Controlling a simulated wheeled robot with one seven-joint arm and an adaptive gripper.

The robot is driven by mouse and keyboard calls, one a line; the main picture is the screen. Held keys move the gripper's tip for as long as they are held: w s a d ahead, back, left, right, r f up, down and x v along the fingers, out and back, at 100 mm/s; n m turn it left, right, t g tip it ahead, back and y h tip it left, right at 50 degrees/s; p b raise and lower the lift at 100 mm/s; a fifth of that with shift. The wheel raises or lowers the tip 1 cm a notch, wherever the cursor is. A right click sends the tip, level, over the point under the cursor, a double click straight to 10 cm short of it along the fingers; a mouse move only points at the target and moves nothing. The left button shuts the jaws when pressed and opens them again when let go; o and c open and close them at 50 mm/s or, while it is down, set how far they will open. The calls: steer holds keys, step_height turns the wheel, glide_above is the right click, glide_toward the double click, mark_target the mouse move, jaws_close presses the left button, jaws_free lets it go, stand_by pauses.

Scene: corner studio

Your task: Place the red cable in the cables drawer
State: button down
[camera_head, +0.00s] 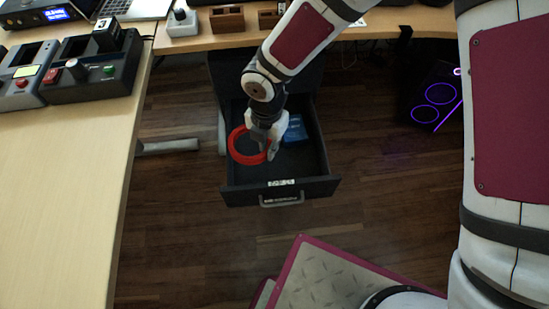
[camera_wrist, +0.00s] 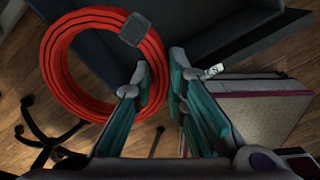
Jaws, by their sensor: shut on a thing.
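The red cable (camera_head: 235,148) is a round coil with a dark tie, seen large in the wrist view (camera_wrist: 62,72). My gripper (camera_head: 265,145) is shut on the coil's right side; in the wrist view its two fingers (camera_wrist: 159,78) stand on either side of the cable. The dark drawer (camera_head: 242,196) is pulled open, with a label and a handle on its front. The coil is over the drawer's left part and overlaps its left wall in the head view. I cannot tell whether it touches the drawer floor. A blue item (camera_head: 295,130) lies inside, right of my gripper.
A wooden desk (camera_head: 70,210) runs along the left, with control boxes (camera_head: 95,72) on it. Another desk edge (camera_head: 220,42) crosses the back above the drawer. A dark case with purple rings (camera_head: 437,95) stands at the right.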

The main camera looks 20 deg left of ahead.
mark_target(268, 177)
steer(key=f+b, duration=0.3)
steer(key=f, duration=0.6)
steer(key=f+b, duration=0.4)
steer(key=f, duration=0.5)
steer(key=shift+s+a+f, duration=0.15)
steer(key=shift+s+a, duration=0.05)
steer(key=c, duration=1.9)
jaws_free()
steer(key=shift+f, duration=0.1)
steer(key=o, duration=0.3)
step_height(268, 177, up, 12)
steer(key=p, duration=0.4)
steer(key=shift+p, duration=0.35)
